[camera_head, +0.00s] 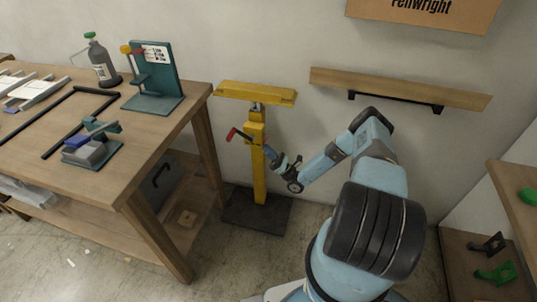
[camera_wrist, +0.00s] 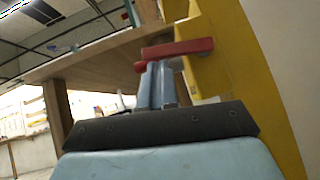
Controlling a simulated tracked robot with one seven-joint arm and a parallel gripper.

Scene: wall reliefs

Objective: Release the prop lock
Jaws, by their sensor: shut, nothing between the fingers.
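The yellow prop (camera_head: 259,170) is an upright post with a yellow crossbar (camera_head: 255,92) on top, standing on a dark base plate (camera_head: 256,210). A red lever (camera_head: 236,134) sticks out to the left of the post in the head view. In the wrist view the red lever (camera_wrist: 180,48) lies across, just beyond my fingertips, with the yellow post (camera_wrist: 235,70) to its right. My gripper (camera_wrist: 157,68) is shut and empty, its tips close to the lever; I cannot tell whether they touch. In the head view my gripper (camera_head: 270,153) is close beside the post, and its tips are hard to make out.
A wooden workbench (camera_head: 160,130) stands left of the prop, carrying a bottle (camera_head: 102,60), a teal stand (camera_head: 155,75) and a small clamp-like fixture (camera_head: 92,145). A wooden wall shelf (camera_head: 400,88) with a dark bar is above my arm. Another wooden unit (camera_head: 515,190) stands at right.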

